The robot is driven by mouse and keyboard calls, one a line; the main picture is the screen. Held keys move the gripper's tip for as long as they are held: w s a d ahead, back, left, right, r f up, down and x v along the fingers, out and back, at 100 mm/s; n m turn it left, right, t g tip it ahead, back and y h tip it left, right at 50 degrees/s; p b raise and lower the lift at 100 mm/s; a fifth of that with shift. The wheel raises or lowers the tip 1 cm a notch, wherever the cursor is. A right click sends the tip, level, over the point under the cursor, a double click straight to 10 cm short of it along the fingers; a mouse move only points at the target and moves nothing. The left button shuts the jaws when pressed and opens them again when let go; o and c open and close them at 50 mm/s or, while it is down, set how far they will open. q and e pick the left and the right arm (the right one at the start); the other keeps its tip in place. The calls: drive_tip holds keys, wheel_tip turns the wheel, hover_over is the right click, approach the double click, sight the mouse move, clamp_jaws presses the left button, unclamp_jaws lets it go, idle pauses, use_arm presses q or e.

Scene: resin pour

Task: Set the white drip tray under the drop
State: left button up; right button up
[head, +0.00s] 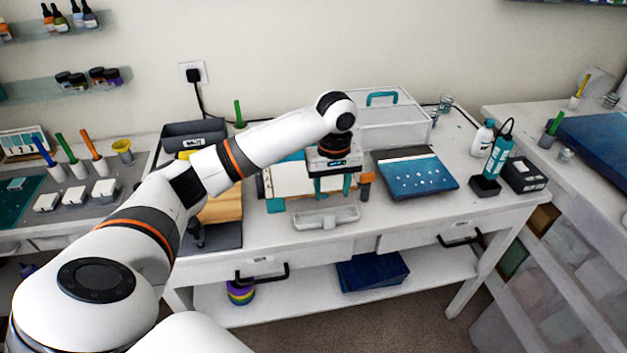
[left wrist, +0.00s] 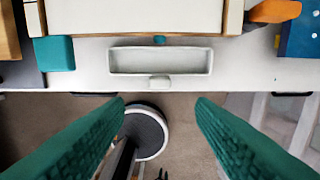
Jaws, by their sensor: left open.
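The white drip tray (head: 318,222) is a shallow, long open box on the white table near its front edge. In the left wrist view the tray (left wrist: 205,62) looks empty, with a small tab (left wrist: 160,82) at its middle front. A wood-framed white panel (left wrist: 160,14) is just behind it. A small teal spot (left wrist: 160,40) shows between panel and tray; I cannot tell whether it is the drop. My left gripper (head: 332,195), with teal fingers, is open and empty above the tray area. In its wrist view the fingers (left wrist: 160,102) are apart, short of the tab. My right gripper is not in view.
A teal block (left wrist: 55,53) sits left of the tray and an orange piece (left wrist: 275,10) is right of the panel. A blue speckled board (head: 416,175) lies further right. A clear bin (head: 385,130) stands behind. The table front right of the tray is fairly clear.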

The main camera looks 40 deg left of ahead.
use_arm(q)
drive_tip(key=shift+r, duration=0.15)
drive_tip(key=w+d+f+m+t+h, duration=0.1)
drive_tip(key=d+f+m+t+h, duration=0.2)
drive_tip(key=d, duration=0.6)
drive_tip(key=w+d+f+m+t+h, duration=0.15)
drive_tip(key=d+f+m+t, duration=0.3)
drive_tip(key=d, duration=0.45)
wheel_tip(320, 180, down, 6)
drive_tip(key=s+a+f+g+y, duration=0.1)
drive_tip(key=s+a+f, duration=0.25)
drive_tip(key=f, duration=0.45)
drive_tip(key=s+a+f+m+y, duration=0.15)
drive_tip(key=s+f, duration=0.25)
drive_tip(key=f, duration=0.4)
drive_tip(key=s+a+f+g+y, duration=0.1)
drive_tip(key=s+a+f, duration=0.25)
drive_tip(key=f, duration=0.45)
drive_tip(key=s+f+m+g, duration=0.1)
drive_tip(key=s+f, duration=0.5)
drive_tip(key=s, duration=0.6)
drive_tip(key=s+f+m+g, duration=0.1)
drive_tip(key=s+f+g, duration=0.1)
drive_tip(key=s+f, duration=0.5)
drive_tip(key=s+f+m+g+y, duration=0.1)
drive_tip(key=s+f, duration=0.5)
drive_tip(key=s, duration=1.1)
drive_tip(key=shift+a+f+b, duration=0.15)
drive_tip(key=shift+a+b, duration=0.15)
drive_tip(key=shift+b, duration=0.15)
